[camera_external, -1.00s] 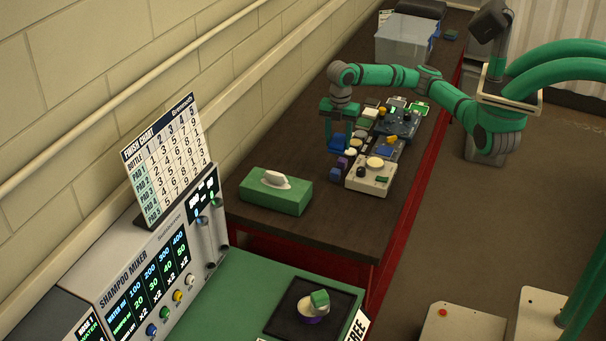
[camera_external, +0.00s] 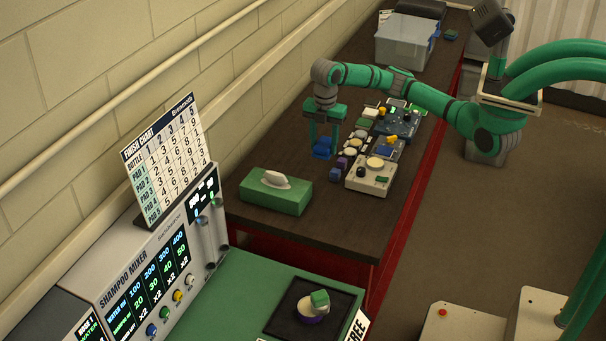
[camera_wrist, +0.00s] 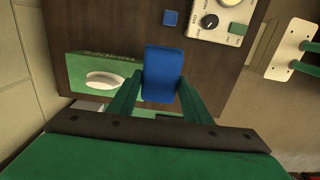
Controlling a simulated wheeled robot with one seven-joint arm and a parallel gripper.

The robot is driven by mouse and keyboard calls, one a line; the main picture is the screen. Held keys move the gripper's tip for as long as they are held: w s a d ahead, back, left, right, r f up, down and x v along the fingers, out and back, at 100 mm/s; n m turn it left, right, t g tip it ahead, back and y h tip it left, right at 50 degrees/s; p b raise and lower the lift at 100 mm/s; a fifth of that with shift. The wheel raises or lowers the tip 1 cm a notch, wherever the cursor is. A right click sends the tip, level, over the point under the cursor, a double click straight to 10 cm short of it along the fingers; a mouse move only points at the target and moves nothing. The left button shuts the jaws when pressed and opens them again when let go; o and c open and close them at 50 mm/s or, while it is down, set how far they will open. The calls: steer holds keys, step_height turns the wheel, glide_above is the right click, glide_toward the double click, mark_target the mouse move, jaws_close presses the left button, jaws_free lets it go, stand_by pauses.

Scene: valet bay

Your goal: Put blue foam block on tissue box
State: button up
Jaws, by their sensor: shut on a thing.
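My gripper (camera_external: 323,144) is shut on the blue foam block (camera_external: 322,152), above the dark tabletop to the upper right of the tissue box. In the wrist view the blue foam block (camera_wrist: 162,73) sits between the two green fingers of my gripper (camera_wrist: 160,90). The tissue box (camera_external: 275,196) is green with a white tissue on top, near the front left end of the table. It also shows in the wrist view (camera_wrist: 82,65), to the left of the block and partly hidden by my gripper. The block and the box are apart.
A white control box with knobs (camera_external: 369,180) and several small blocks and devices lie right of my gripper. A clear bin (camera_external: 402,42) stands at the far end. The wooden tabletop (camera_external: 330,222) is bare in front. The wall runs along the left.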

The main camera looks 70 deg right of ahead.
steer(key=a+r, duration=0.2)
steer(key=a, duration=0.3)
glide_above(276, 184)
steer(key=s, duration=0.1)
step_height(276, 184, down, 9)
steer(key=shift+r, duration=0.1)
steer(key=shift+w+a+f, duration=0.15)
steer(key=shift+w+f, duration=0.3)
steer(key=shift+f, duration=0.2)
steer(key=shift+w+f, duration=0.1)
steer(key=shift+f, duration=1.5)
steer(key=o, duration=1)
steer(key=shift+f, duration=0.1)
steer(key=shift+o, duration=0.2)
